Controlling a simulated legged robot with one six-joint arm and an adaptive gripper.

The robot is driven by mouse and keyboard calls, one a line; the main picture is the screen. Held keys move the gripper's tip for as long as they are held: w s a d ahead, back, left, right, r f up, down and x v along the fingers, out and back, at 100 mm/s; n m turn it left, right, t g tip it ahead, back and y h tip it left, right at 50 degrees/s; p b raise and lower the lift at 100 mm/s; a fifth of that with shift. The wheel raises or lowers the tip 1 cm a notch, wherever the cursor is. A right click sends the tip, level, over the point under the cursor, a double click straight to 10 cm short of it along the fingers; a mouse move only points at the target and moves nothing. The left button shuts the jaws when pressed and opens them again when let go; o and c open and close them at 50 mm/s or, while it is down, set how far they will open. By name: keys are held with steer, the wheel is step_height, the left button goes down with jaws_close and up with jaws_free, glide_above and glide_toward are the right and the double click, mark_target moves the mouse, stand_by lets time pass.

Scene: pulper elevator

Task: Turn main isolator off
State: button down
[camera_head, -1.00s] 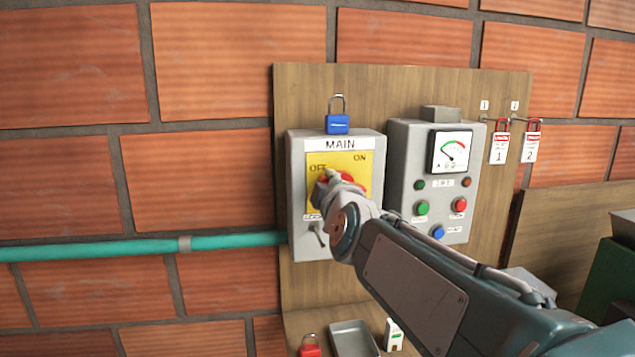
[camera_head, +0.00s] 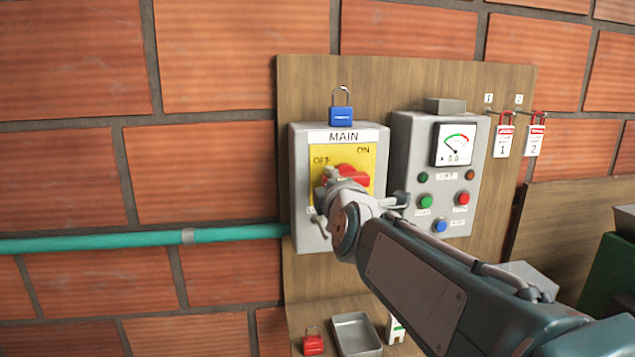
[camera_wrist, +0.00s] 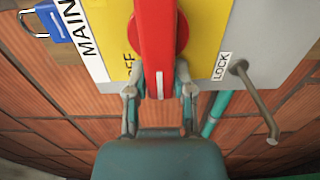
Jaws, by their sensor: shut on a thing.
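The main isolator is a grey box (camera_head: 301,227) labelled MAIN with a yellow plate (camera_head: 367,160) marked OFF at upper left and ON at upper right. Its red rotary handle (camera_head: 353,176) is partly hidden behind my gripper (camera_head: 328,180) in the head view. In the wrist view, the red handle (camera_wrist: 156,40) lies between the two fingers of my gripper (camera_wrist: 160,88), shut on its end. The handle's white-marked end points towards my gripper, on the plate's left side beside the partly covered OFF label (camera_wrist: 129,64).
A blue padlock (camera_head: 341,115) sits on top of the box. A control panel (camera_head: 408,150) with a gauge and buttons stands to the right. Tagged padlocks (camera_head: 503,138) hang further right. A red padlock (camera_head: 313,343) and grey tray (camera_head: 357,335) lie below.

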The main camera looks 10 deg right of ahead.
steer(key=shift+r, duration=0.1)
steer(key=shift+c, duration=2.4)
jaws_free()
steer(key=shift+d, duration=0.1)
steer(key=s, duration=1.2)
steer(key=shift+a, duration=0.2)
steer(key=s+a+f+m+g+y, duration=0.2)
steer(key=s+f+m+g, duration=0.15)
steer(key=f, duration=0.25)
steer(key=s+a+f+m+g+y, duration=0.1)
steer(key=s+f+m+g+y, duration=0.1)
steer(key=f+m, duration=0.3)
steer(key=s+d+f+m+g+h, duration=0.2)
steer(key=s+d+f+m+g, duration=0.1)
steer(key=s+f+m, duration=0.2)
steer(key=s+d+f+m+g+h, duration=0.2)
steer(key=s+d+f+m+g, duration=0.1)
steer(key=f, duration=0.5)
steer(key=shift+s+m+g, duration=0.45)
steer(key=shift+s+m, duration=0.4)
steer(key=shift+s, duration=0.3)
